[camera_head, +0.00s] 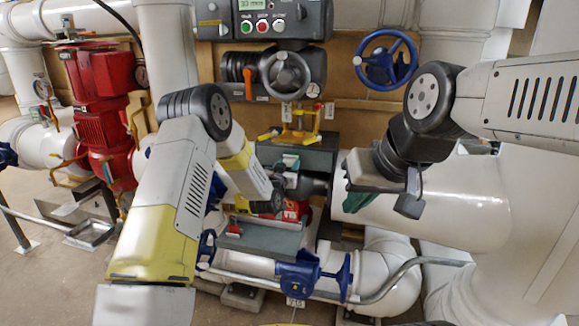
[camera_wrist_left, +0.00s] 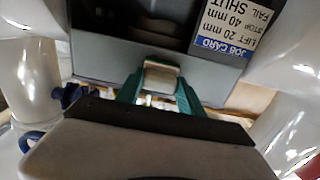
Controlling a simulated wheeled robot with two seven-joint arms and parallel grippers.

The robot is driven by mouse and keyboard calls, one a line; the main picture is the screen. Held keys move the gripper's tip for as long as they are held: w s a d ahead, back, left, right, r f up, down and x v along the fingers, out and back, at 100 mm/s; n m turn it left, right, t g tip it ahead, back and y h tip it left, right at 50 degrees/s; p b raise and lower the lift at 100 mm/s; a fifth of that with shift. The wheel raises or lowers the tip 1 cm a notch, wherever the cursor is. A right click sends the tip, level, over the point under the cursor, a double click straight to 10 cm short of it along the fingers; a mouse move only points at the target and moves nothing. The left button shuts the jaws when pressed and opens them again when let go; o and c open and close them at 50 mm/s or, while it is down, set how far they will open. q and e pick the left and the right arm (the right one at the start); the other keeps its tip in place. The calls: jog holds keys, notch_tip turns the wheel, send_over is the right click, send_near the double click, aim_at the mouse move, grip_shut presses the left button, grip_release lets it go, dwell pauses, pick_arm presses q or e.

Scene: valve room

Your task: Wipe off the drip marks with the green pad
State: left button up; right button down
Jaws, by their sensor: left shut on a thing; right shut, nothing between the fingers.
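My left gripper (camera_wrist_left: 160,92) has teal fingers shut on a small pale block (camera_wrist_left: 161,76). I cannot tell whether this block is part of the green pad, and no separate green pad is clear. In the head view, my left gripper (camera_head: 289,166) is small and partly hidden, in front of the dark grey box in the middle. My right gripper (camera_head: 359,198) has teal fingers that look shut and empty, close in front of the large white pipe (camera_head: 450,208). I cannot make out drip marks in either view.
A job card (camera_wrist_left: 232,40) is on the grey box face near my left gripper. A grey tray (camera_head: 262,238) with red items lies below. Blue valves (camera_head: 298,275), a blue handwheel (camera_head: 386,60), a red pump (camera_head: 102,105) and pipes crowd the space. Open floor shows at lower left.

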pick_arm(q)
jog(key=shift+w+a, duration=0.3)
jog(key=shift+a, duration=0.5)
jog(key=shift+w+a, duration=0.25)
jog(key=shift+a, duration=0.55)
jog(key=shift+w+a, duration=0.3)
jog(key=shift+a, duration=0.5)
jog(key=shift+d+r, duration=0.1)
jog(key=shift+r, duration=0.2)
jog(key=shift+s+d, duration=0.15)
jog(key=shift+d, duration=0.35)
jog(key=s+d, duration=0.2)
jog(key=d, duration=0.4)
jog(key=shift+a+f, duration=0.1)
jog(key=shift+w+a, duration=0.25)
jog(key=shift+a, duration=0.35)
jog(key=shift+w+a, duration=0.3)
jog(key=shift+a, duration=0.35)
jog(key=shift+w+a, duration=0.25)
jog(key=shift+a, duration=0.35)
jog(key=shift+c, duration=0.5)
jog(key=shift+w+a, duration=0.25)
jog(key=shift+a, duration=0.6)
jog(key=shift+w+a, duration=0.25)
jog(key=shift+a, duration=0.6)
